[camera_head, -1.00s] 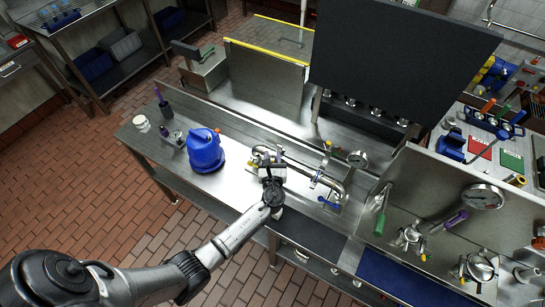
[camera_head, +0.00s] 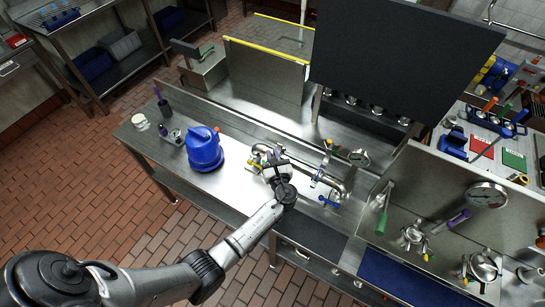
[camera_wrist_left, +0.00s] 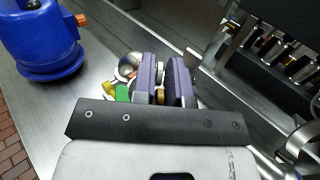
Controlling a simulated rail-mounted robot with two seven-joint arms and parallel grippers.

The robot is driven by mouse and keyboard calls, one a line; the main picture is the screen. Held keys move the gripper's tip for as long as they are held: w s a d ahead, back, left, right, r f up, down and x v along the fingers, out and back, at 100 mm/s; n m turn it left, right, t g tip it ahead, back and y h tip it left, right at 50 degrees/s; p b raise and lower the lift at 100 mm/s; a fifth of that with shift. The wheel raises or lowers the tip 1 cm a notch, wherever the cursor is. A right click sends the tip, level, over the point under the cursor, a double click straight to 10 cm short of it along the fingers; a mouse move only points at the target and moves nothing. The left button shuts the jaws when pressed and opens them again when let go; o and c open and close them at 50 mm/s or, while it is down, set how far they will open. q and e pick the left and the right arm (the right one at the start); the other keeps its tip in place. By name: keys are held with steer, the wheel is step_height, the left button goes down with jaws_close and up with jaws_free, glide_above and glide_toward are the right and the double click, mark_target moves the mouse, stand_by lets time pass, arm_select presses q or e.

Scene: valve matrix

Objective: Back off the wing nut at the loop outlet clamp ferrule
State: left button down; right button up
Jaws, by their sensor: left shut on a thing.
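My left gripper (camera_head: 277,160) is at the left end of the steel pipe loop (camera_head: 318,174) on the bench. In the left wrist view its two purple-padded fingers (camera_wrist_left: 165,82) are close together, with a small brass-coloured piece, seemingly the wing nut (camera_wrist_left: 160,97), between them. Most of that piece and the clamp ferrule are hidden by the fingers and the gripper body. A rounded steel fitting (camera_wrist_left: 128,66) shows just left of the fingers, with a green part (camera_wrist_left: 122,93) below it. My right gripper is not in view.
A blue jug-like container (camera_head: 204,150) stands on the bench left of the gripper. A gauge (camera_head: 358,157) and a blue-handled valve (camera_head: 329,202) are by the right of the loop. A dark upright panel (camera_head: 405,60) rises behind. The bench front-left is fairly clear.

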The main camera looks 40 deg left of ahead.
arm_select(q)
steer(key=n+g+y+b, duration=0.1)
steer(key=n+g, duration=0.1)
steer(key=g, duration=0.1)
steer(key=n+g+y+b, duration=0.2)
steer(key=n+g, duration=0.1)
steer(key=g, duration=0.1)
steer(key=shift+w+f, duration=0.1)
steer(key=shift+n+g+b, duration=0.85)
steer(key=shift+n+g, duration=0.15)
steer(key=shift+g, duration=0.6)
steer(key=shift+n+g, duration=0.3)
steer(key=shift+g, duration=0.2)
steer(key=c, duration=1.3)
jaws_free()
steer(key=shift+o, duration=0.2)
steer(key=shift+d, duration=0.1)
steer(key=d+b, duration=0.2)
steer(key=d, duration=1.1)
steer(key=shift+w+d+b, duration=0.15)
steer(key=shift+d+b, duration=0.2)
